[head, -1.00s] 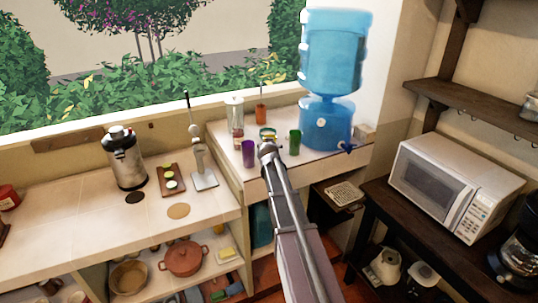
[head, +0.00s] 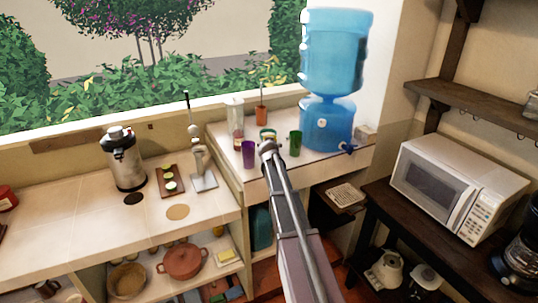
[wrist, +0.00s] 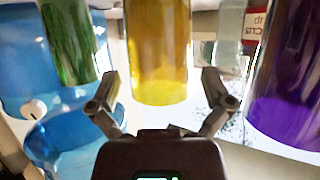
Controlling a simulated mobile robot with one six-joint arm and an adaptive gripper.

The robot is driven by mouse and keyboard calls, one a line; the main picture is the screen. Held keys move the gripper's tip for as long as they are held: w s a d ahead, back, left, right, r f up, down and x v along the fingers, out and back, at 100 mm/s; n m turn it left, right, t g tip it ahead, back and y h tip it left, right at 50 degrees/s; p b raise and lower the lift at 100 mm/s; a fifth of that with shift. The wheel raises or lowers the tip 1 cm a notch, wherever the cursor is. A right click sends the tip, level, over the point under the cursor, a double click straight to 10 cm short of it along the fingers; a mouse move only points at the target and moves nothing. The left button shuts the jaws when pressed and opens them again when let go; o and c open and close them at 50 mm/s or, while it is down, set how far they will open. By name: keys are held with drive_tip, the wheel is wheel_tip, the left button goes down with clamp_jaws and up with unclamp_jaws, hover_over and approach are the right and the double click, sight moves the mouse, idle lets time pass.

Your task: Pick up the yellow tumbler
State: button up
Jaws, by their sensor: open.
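The yellow tumbler (wrist: 158,60) stands in the upper middle of the wrist view, in front of my gripper (wrist: 160,80). My gripper is open, with one fingertip to each side of the tumbler in the picture. Gaps show between the fingers and the tumbler, and I cannot tell the depth. In the head view my gripper (head: 268,148) is over the front of the raised counter and hides most of the tumbler. The purple tumbler (head: 249,155) is to its left and the green tumbler (head: 295,144) to its right; the wrist view shows these sides swapped.
The blue water dispenser (head: 326,125) stands right of the tumblers. A clear bottle (head: 236,115) and an orange cup (head: 261,114) stand behind them. A microwave (head: 457,185) is farther right. The lower counter (head: 80,215) at left has bare room in front.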

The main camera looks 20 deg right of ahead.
drive_tip(key=shift+x, duration=1.2)
drive_tip(key=shift+c, duration=0.2)
drive_tip(key=c, duration=1.1)
drive_tip(key=shift+r, duration=0.4)
drive_tip(key=s+r+p, duration=0.4)
drive_tip(key=s, duration=1.1)
drive_tip(key=shift+s+a, duration=0.35)
drive_tip(key=shift+s, duration=0.05)
